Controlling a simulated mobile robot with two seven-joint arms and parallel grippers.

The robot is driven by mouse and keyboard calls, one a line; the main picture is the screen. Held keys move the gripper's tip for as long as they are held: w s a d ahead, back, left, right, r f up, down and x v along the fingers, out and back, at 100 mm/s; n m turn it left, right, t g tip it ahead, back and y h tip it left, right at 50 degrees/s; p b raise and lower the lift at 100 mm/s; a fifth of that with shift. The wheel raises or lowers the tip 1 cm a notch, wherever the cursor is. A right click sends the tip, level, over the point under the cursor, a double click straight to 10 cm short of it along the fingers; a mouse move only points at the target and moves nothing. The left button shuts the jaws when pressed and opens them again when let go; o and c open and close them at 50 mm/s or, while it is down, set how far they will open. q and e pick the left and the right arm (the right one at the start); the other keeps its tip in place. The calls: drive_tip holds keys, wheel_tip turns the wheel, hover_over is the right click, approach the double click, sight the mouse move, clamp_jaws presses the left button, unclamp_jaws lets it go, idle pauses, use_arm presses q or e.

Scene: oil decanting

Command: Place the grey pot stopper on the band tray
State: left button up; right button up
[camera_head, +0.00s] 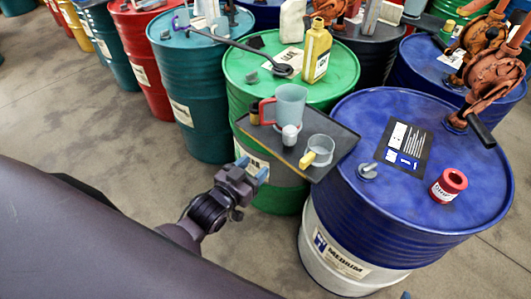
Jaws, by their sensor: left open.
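A dark flat tray (334,165), perhaps the band tray, spans the green drum and the blue drum. I cannot tell for sure which thing is the grey pot stopper; a small grey plug-like piece (367,171) sits on the blue drum, right of the tray. My left gripper (252,169) is open and empty, below and left of the tray's near edge.
The green drum (342,66) also bears a yellow bottle (316,52) and a black ladle (283,70). The blue drum (420,205) bears a red can (448,186) and a dark label. A rusty pump (490,75) stands at the right. Bare floor lies left.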

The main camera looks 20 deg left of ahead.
use_arm(q)
drive_tip(key=s+a+f+n+g+y, duration=0.1)
drive_tip(key=s+a+f+g+y, duration=0.2)
drive_tip(key=s+a+f, duration=0.3)
drive_tip(key=shift+s+f+g, duration=0.8)
drive_tip(key=shift+s+f, duration=1.2)
drive_tip(key=shift+s, duration=1.2)
use_arm(e)
drive_tip(key=shift+s+f, duration=0.2)
drive_tip(key=shift+s, duration=0.15)
